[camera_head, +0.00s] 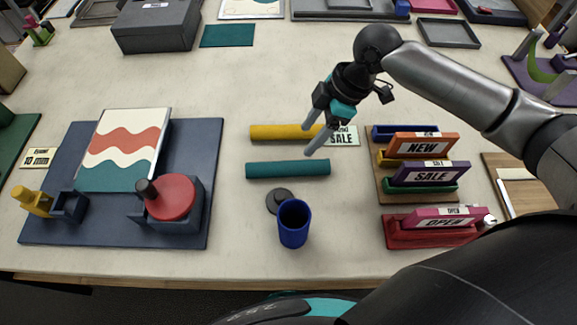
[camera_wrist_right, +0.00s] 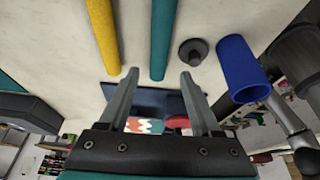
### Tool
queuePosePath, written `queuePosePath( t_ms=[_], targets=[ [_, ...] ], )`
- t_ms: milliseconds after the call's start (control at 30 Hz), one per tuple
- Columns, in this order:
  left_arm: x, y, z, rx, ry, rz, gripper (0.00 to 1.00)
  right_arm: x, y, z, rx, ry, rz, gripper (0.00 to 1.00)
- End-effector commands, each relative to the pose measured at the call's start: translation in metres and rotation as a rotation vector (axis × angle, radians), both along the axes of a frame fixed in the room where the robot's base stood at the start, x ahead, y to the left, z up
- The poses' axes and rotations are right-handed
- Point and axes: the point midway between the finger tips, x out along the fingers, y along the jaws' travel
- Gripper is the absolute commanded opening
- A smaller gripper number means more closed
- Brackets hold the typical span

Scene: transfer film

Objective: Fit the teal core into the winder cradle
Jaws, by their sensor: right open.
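The teal core (camera_head: 287,169) is a plain teal rod lying on the table, left to right, in front of a similar yellow rod (camera_head: 285,132). My right gripper (camera_head: 308,141) is open and empty near the right ends of both rods. In the right wrist view the end of the teal core (camera_wrist_right: 163,40) shows between the open fingertips; contact cannot be told. On a dark blue board (camera_head: 110,233) sit a small blue holder (camera_head: 69,208) with a yellow part and a blue block (camera_head: 194,208) under a red disc, apparently the winder. My left gripper is not in view.
A blue cup (camera_head: 293,226) and a grey knobbed disc (camera_head: 279,200) stand in front of the teal core. A wavy-patterned sheet (camera_head: 130,135) lies on the board. A sign rack (camera_head: 416,199) stands to the right. The table behind the yellow rod is largely clear.

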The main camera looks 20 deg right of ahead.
Motion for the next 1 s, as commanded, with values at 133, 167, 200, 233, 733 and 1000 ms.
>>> queuePosePath(
  t_ms=[133, 167, 200, 233, 733, 1000],
  targets=[
    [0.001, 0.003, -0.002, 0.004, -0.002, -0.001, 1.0, 0.002, 0.014, -0.033, 0.003, 0.005, 0.0, 0.65],
    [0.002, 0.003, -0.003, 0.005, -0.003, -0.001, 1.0, 0.003, 0.016, -0.039, 0.002, 0.004, -0.001, 0.65],
    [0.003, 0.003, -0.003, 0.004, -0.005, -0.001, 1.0, 0.004, 0.019, -0.045, 0.002, 0.004, 0.0, 0.65],
    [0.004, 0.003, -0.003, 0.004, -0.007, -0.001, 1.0, 0.004, 0.021, -0.05, 0.002, 0.004, 0.0, 0.65],
    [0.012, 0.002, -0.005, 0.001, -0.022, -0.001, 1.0, 0.008, 0.037, -0.101, 0.001, 0.003, -0.001, 0.65],
    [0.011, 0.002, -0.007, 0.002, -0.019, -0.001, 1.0, 0.011, 0.044, -0.121, 0.0, 0.0, 0.0, 0.65]
  ],
)
